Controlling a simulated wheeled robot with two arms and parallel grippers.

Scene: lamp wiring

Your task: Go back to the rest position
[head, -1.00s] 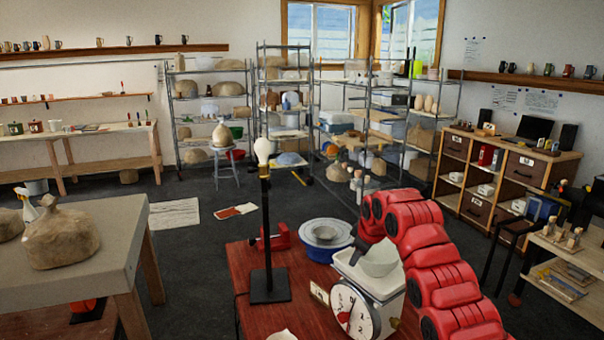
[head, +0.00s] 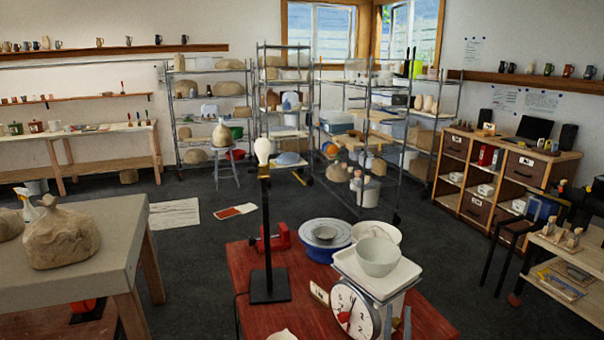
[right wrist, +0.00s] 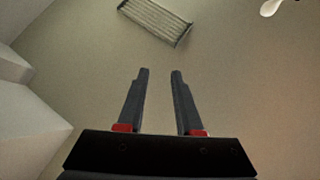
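My right gripper (right wrist: 160,75) shows in the right wrist view. Its two dark fingers stand apart with nothing between them, so it is open and empty. Behind them is a plain pale surface with a slatted panel (right wrist: 155,20). In the head view, grey upright pieces show at the bottom edge by the scale; I cannot tell whether they are my fingertips. My left gripper is not in view. The lamp (head: 267,230) stands upright on the red table (head: 240,270), with a white bulb (head: 263,151) at its top.
A scale (head: 355,312) with a pale bowl (head: 378,257) on its tray stands at the table's right. A blue-rimmed dish (head: 312,230) and a red clamp-like tool (head: 275,238) lie behind. A grey table (head: 110,212) with wrapped clay (head: 62,235) is at left.

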